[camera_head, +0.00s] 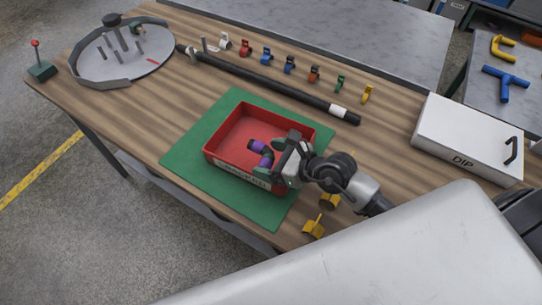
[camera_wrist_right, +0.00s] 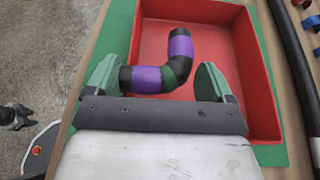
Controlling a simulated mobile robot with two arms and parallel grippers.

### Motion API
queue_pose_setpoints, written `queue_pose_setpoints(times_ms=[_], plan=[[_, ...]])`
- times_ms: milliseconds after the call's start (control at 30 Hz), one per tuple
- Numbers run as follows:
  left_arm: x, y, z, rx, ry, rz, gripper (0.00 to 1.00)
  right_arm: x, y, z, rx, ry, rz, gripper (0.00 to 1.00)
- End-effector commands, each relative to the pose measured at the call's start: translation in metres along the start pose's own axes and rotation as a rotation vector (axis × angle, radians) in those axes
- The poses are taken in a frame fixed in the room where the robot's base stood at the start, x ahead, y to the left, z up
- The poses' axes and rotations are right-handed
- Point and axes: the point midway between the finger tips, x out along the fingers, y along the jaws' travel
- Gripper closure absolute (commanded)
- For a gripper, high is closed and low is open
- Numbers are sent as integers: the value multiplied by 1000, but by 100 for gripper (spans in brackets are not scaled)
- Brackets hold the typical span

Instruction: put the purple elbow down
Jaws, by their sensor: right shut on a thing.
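The purple elbow (camera_head: 264,153), a bent black tube with purple bands, is in my right gripper (camera_head: 280,167). In the right wrist view the elbow (camera_wrist_right: 165,67) lies across between the two green-padded fingers (camera_wrist_right: 158,82), its free end pointing up the picture. The elbow is over the inside of a red tray (camera_head: 232,132); whether it touches the tray floor I cannot tell. The tray stands on a green mat (camera_head: 190,150). A small dark shape (camera_wrist_right: 14,117) at the left edge of the wrist view may be my left gripper; its jaws are unclear.
A long black hose (camera_head: 270,84) lies behind the tray, with a row of coloured clips (camera_head: 290,65) beyond it. A white box marked DIP (camera_head: 465,140) stands at right. Yellow pieces (camera_head: 314,228) are near the front edge. A round grey fixture (camera_head: 120,60) is far left.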

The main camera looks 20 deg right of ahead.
Motion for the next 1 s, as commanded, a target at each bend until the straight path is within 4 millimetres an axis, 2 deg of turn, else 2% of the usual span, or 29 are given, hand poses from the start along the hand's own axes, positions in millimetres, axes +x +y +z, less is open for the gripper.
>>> queue_pose_setpoints(times_ms=[33,100,133,367,500,600,800,1000], plan=[[0,0,0,0,1,0,57,0,0,0,0,0,0,12],[0,0,-1,0,1,0,57,0,0,0,0,0,0,1],[0,0,-1,0,1,0,57,0,0,0,0,0,0,0],[-2,0,-1,0,2,0,57,-1,0,2,-1,0,0,0],[-12,0,-2,1,2,0,57,-7,0,17,-2,-1,1,0],[-4,0,-1,1,2,0,57,-24,0,9,-2,4,0,0],[4,0,-1,1,2,0,57,-72,1,8,-2,5,2,0],[9,0,0,1,2,0,57,-105,0,9,-1,4,0,0]])
